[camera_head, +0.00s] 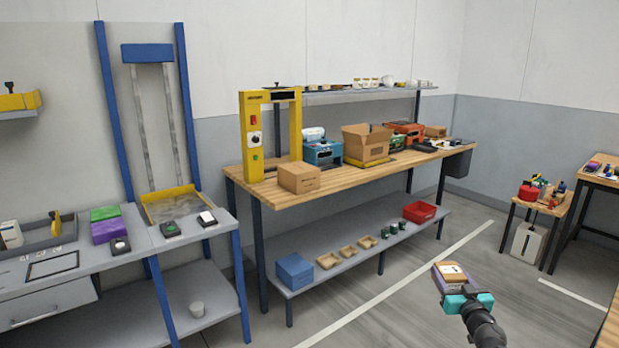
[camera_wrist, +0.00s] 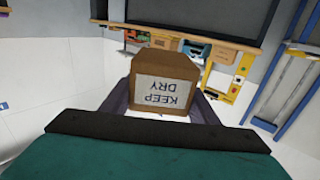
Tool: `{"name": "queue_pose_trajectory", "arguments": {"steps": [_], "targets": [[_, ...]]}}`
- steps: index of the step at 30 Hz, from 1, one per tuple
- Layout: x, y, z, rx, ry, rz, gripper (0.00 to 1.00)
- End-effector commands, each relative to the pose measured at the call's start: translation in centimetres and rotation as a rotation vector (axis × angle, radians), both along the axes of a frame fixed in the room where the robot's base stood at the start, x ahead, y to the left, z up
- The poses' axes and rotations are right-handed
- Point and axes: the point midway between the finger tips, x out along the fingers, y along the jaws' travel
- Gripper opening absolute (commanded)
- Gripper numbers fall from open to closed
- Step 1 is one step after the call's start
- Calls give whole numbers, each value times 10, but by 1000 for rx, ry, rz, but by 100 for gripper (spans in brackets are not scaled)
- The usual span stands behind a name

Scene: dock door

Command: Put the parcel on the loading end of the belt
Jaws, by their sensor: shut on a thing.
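My gripper (camera_head: 452,285), with a teal body, is shut on a small brown parcel (camera_head: 450,270) at the lower right of the head view, held out above the floor. In the wrist view the parcel (camera_wrist: 180,66) sits between the two dark fingers (camera_wrist: 160,108) and shows a white label with upside-down "KEEP DRY" text. I cannot make out a belt for certain in either view. A yellow frame (camera_head: 250,140) stands at the left end of the wooden bench (camera_head: 350,180), with a closed cardboard box (camera_head: 299,177) in front of it.
The bench also holds an open carton (camera_head: 367,142) and several machines. Its lower shelf (camera_head: 340,262) carries a blue bin (camera_head: 294,271) and a red tray (camera_head: 419,212). A grey workbench (camera_head: 75,265) stands left, a small wooden table (camera_head: 541,205) right. Floor between is clear.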

Motion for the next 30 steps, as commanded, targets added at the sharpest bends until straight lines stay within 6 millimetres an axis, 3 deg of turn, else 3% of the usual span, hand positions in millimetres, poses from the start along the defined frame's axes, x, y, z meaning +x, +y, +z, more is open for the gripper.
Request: {"name": "queue_pose_trajectory", "arguments": {"steps": [1,9,15,24,30], "targets": [[2,21,0,1,-1,49,27],[0,123,-7,1,0,328,27],[-16,182,-16,2,0,522,27],[-54,236,-29,3,-1,775,27],[-79,259,-35,2,-1,910,27]]}}
